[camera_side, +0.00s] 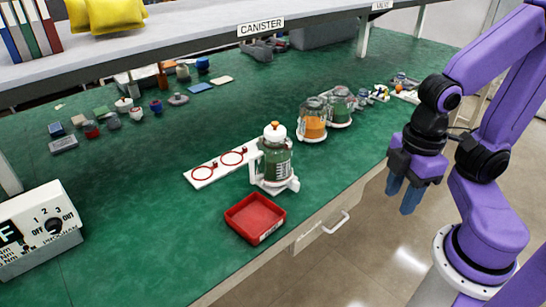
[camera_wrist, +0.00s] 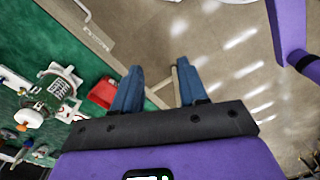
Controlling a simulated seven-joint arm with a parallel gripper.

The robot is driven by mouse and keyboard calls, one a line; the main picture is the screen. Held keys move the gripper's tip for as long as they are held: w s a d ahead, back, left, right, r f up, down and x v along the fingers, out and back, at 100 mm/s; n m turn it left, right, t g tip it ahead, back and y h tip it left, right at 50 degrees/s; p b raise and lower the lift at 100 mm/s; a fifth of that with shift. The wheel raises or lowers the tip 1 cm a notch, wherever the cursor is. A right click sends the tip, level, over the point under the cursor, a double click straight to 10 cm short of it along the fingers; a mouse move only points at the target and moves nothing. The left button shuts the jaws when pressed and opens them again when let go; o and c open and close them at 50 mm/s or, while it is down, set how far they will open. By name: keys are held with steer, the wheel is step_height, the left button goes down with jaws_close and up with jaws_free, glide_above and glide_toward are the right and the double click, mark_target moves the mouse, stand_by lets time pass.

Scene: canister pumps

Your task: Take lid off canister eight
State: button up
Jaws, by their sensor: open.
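A glass canister (camera_side: 277,165) with green contents stands in a white holder near the front of the green bench. A white lid (camera_side: 275,132) with an orange knob sits on top of it. My gripper (camera_side: 404,197) has blue fingers, is open and empty, and hangs beyond the bench's front edge, well right of the canister. The fingers also show in the wrist view (camera_wrist: 157,92).
A red tray (camera_side: 255,217) lies in front of the canister. A white plate with red rings (camera_side: 218,167) lies to its left. Two more jars, one orange (camera_side: 313,122) and one green (camera_side: 340,106), stand behind. A control box (camera_side: 38,230) sits far left; a shelf (camera_side: 200,45) overhangs the back.

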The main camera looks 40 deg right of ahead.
steer(key=o, duration=1)
steer(key=shift+o, duration=0.2)
